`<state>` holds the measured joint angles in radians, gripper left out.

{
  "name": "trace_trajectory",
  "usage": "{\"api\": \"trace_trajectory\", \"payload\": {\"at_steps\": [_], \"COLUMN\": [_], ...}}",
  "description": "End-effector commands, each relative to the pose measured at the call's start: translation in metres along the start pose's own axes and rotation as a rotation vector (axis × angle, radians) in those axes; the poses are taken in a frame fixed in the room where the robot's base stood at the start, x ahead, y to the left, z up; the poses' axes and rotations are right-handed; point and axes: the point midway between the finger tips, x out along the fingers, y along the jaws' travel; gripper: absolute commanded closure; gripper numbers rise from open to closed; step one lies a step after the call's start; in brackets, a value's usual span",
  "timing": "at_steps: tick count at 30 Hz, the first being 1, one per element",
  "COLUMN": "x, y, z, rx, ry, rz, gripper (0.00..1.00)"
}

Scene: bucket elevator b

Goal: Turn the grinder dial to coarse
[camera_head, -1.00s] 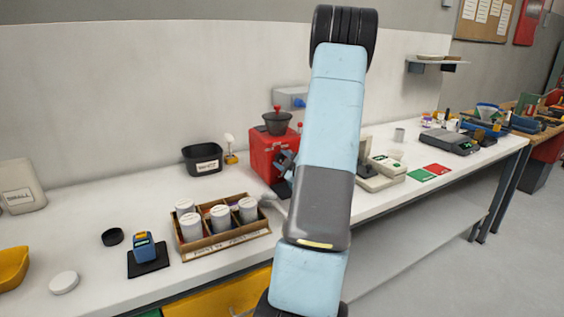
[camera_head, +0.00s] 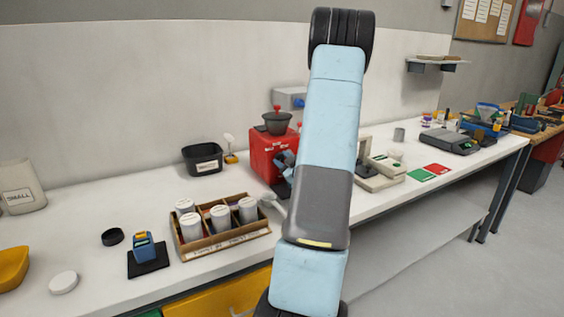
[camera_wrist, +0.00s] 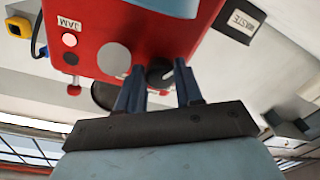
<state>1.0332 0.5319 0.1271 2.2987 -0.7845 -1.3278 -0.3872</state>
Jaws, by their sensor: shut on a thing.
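The red grinder (camera_head: 265,152) with its dark hopper (camera_head: 277,123) stands on the white bench, left of my arm in the head view. In the wrist view the grinder's red front (camera_wrist: 105,40) fills the upper left, with buttons and a JAM label. The dark round dial (camera_wrist: 160,72) on that front sits between the fingertips of my gripper (camera_wrist: 158,78), which is shut on it. The dial's marks and pointer are too small or covered to read. In the head view my gripper (camera_head: 285,160) is at the grinder's front, partly hidden by my arm.
A wooden rack (camera_head: 228,238) with several white jars stands left of the grinder. A black bin (camera_head: 203,158) is behind it. A pale device (camera_head: 380,175) and green and red cards (camera_head: 436,170) lie to the right. A blue tool (camera_head: 143,247) sits on a black mat.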

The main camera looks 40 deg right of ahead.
Motion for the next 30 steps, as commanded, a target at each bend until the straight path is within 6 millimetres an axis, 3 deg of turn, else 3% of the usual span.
{"api": "trace_trajectory", "payload": {"at_steps": [13,14,15,21,30], "x": [-0.001,-0.001,-0.001,-0.0005,-0.0002], "y": [-0.0039,-0.004,-0.0039,-0.0024,0.0002], "z": [0.0016,0.0016,0.0015,0.0008,0.0004], "rx": [0.055,0.055,0.054,0.052,0.049], "ry": [-0.003,-0.003,-0.003,-0.001,0.001], "rz": [-0.004,-0.004,-0.004,-0.001,0.004], "gripper": [0.95,0.62,0.58,0.39,0.39]}}
